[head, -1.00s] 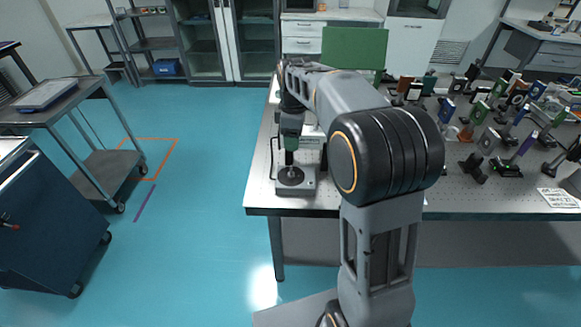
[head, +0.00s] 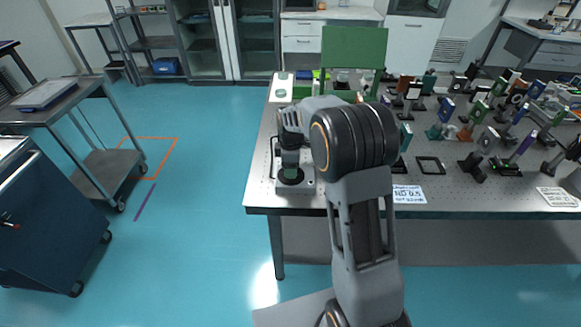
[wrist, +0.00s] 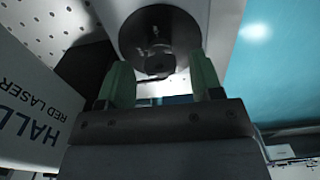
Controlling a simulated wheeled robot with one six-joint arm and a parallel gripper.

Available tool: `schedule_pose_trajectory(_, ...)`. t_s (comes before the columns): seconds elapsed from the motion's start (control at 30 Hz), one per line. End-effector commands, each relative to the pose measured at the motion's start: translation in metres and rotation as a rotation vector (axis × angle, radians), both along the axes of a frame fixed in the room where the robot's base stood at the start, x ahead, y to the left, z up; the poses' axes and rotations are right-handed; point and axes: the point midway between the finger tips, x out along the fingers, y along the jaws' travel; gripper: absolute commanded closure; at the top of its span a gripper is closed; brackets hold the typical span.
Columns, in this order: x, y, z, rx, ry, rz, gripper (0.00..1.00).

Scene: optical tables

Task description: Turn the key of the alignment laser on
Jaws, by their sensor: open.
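The alignment laser (head: 308,186) is a pale grey-white unit near the left front corner of the perforated table. Its round black key switch (wrist: 160,35) shows at the top of the wrist view, with a small dark key part at its lower edge. White housing lettered "RED LASER" (wrist: 35,115) fills the left of that view. My gripper (wrist: 161,72) is open, with one green finger on each side of the key part. I cannot tell whether they touch it. In the head view my gripper (head: 290,165) points down just over the switch.
Several optical mounts (head: 480,125) crowd the right of the table. A black square frame (head: 430,165) and a printed card (head: 408,194) lie right of my arm. A green board (head: 353,48) stands at the back. Open floor lies left of the table.

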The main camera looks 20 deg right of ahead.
Motion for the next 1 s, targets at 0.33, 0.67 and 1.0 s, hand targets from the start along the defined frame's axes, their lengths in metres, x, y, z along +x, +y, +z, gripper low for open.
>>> schedule_pose_trajectory(0.33,0.0000,-0.0003,-0.0091,0.000,-0.001,-0.001,0.40)
schedule_pose_trajectory(0.67,0.0000,-0.0004,-0.0089,0.000,-0.001,-0.001,0.60)
schedule_pose_trajectory(1.0,0.0001,-0.0004,-0.0087,0.000,-0.001,-0.001,0.90)
